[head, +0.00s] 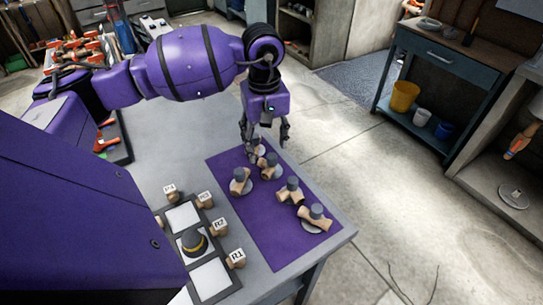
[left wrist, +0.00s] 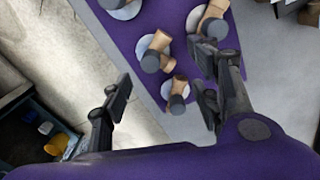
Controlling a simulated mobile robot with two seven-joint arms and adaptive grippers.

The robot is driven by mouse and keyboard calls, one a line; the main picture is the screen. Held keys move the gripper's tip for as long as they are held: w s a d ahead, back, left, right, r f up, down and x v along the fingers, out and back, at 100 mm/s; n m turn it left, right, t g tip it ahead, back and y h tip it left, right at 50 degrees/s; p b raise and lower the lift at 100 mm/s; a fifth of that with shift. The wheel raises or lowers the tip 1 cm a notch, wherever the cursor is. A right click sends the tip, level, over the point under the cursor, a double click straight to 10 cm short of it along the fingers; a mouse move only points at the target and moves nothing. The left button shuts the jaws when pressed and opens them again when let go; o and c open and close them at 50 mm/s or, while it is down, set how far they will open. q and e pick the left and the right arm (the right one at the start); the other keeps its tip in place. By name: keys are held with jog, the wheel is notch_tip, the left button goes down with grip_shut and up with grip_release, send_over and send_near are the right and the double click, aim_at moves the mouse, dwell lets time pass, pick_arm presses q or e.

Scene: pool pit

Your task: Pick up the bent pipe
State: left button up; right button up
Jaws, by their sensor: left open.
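Several tan pipe fittings with grey ends stand on grey discs on a purple mat (head: 287,238). Fittings show at the mat's left (head: 239,182), near its middle (head: 291,189) and at the near right (head: 315,217); I cannot tell for sure which is the bent pipe. My left gripper (head: 267,147) is open and empty above the far end of the mat, by the far fitting (head: 269,167). My right gripper is out of view.
A rack (head: 213,284) with pale squares, labelled blocks and a dark cap (head: 193,243) lies left of the mat on the grey table (head: 167,150). A workbench (head: 440,62) with a yellow bucket (head: 404,96) stands at the right across open floor.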

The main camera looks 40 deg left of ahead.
aim_at(269, 157)
pick_arm(q)
jog(key=f, duration=0.2)
jog(key=f+p, duration=0.1)
jog(key=f, duration=0.4)
jog(key=shift+w+d, duration=0.1)
jog(key=shift+d, duration=0.25)
jog(key=shift+f, duration=0.2)
jog(key=c, duration=1.3)
jog(key=shift+c, duration=0.4)
